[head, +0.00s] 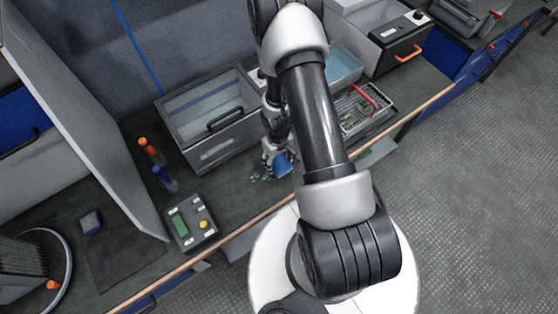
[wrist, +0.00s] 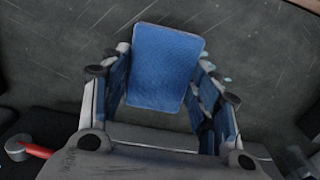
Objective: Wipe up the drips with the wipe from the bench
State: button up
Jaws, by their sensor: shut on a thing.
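My gripper (wrist: 163,62) is shut on a blue wipe (wrist: 165,75), which sits between the two fingers in the wrist view. In the head view my gripper (head: 277,158) is low over the dark bench (head: 235,196), and the wipe (head: 283,166) shows at its right side. Small pale teal drips (head: 262,177) lie on the bench just below and left of the wipe. In the wrist view a few teal spots (wrist: 227,80) show beside the right finger. I cannot tell whether the wipe touches the bench; part of the drips may be hidden.
A grey lidded box (head: 205,150) stands left of my gripper. A basket with a red handle (head: 376,123) is to the right. Orange-topped (head: 146,144) and blue-topped (head: 162,174) bottles and a control box (head: 190,226) stand left. The bench's front edge is close.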

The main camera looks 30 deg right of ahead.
jog(key=shift+s+a+r+p, duration=0.15)
jog(key=shift+a+r+p, duration=0.15)
jog(key=shift+r, duration=0.3)
jog(key=shift+d+r+p, duration=0.15)
jog(key=shift+r+p, duration=1.75)
jog(key=shift+r, duration=0.3)
